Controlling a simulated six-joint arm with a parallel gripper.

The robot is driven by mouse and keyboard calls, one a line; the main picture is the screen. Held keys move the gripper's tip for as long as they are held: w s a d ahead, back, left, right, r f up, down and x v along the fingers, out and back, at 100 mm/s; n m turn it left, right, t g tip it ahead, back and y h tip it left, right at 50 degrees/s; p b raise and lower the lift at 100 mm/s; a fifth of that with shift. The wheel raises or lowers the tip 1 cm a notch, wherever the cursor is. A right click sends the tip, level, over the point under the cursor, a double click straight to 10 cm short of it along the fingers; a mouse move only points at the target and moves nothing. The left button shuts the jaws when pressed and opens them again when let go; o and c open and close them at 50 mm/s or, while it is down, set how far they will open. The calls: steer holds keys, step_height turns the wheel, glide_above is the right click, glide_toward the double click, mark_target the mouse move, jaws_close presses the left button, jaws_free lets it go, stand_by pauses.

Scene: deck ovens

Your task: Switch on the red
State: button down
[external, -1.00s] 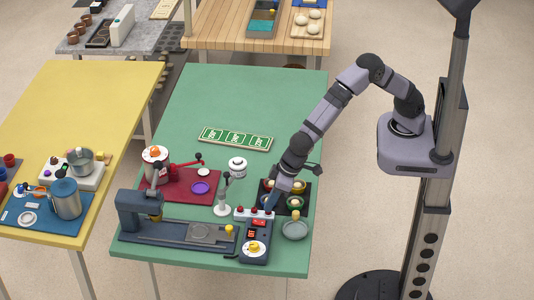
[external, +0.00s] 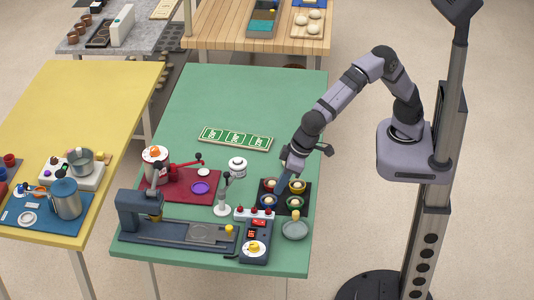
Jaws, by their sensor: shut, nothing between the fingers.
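A dark grey control box (external: 255,247) stands at the front right of the green table. It has red parts on its upper face (external: 259,222) and a yellow-and-white dial. Just behind it lies a white strip (external: 246,216) with several red knobs on top. Which way any red switch is set is too small to tell. My gripper (external: 279,193) is shut and empty. It points down near the black tray (external: 296,211) of small bowls, behind and to the right of the white strip, apart from the strip and the box.
A small grey-green bowl (external: 294,230) stands right of the control box. A white stand (external: 223,203) is left of the strip. A dark grey machine (external: 170,231) and a red mat (external: 216,189) lie further left. The back of the green table is mostly clear around a green card strip (external: 235,138).

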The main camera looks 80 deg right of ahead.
mark_target(255, 221)
steer(key=shift+w+d+r+b, duration=0.1)
steer(key=shift+w+r+b, duration=0.1)
steer(key=shift+w+b, duration=0.6)
steer(key=p+x, duration=0.5)
steer(key=x, duration=0.8)
steer(key=shift+f, duration=0.3)
steer(key=shift+w+f, duration=0.15)
steer(key=shift+f, duration=0.1)
steer(key=shift+f, duration=0.1)
